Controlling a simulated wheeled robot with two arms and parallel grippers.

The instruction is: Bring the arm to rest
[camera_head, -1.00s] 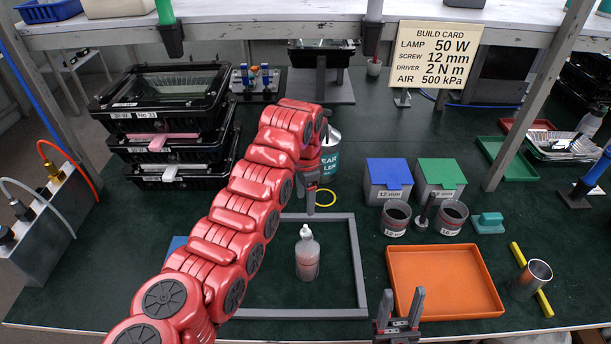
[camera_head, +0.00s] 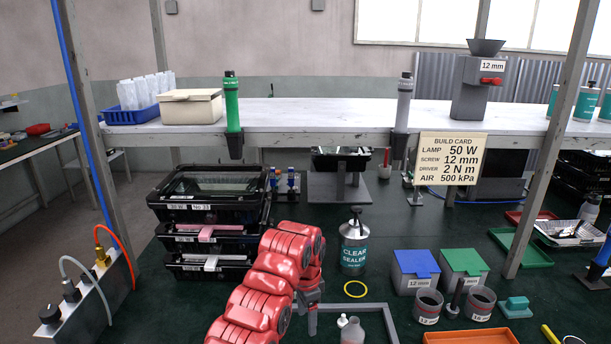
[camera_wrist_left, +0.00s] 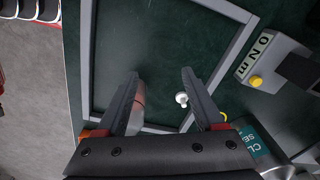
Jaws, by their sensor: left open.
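My left arm comes in from the bottom in the head view, its red links bent over the bench. Its gripper (camera_head: 312,318) hangs over the bench near the left corner of a grey frame (camera_head: 378,309). In the left wrist view the two fingers (camera_wrist_left: 160,82) stand wide apart with nothing held. A small bottle (camera_head: 352,331) is left of the orange tray and cut off by the lower picture edge; its white tip shows between the fingers in the wrist view (camera_wrist_left: 182,99). My right gripper is not in view.
A clear sealer can (camera_head: 353,246) and a yellow ring (camera_head: 355,289) stand right of the gripper. Stacked black housings (camera_head: 208,235) are to the left. Blue-lidded (camera_head: 416,268) and green-lidded (camera_head: 464,267) bins and grey cups are to the right. A shelf (camera_head: 300,115) crosses behind.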

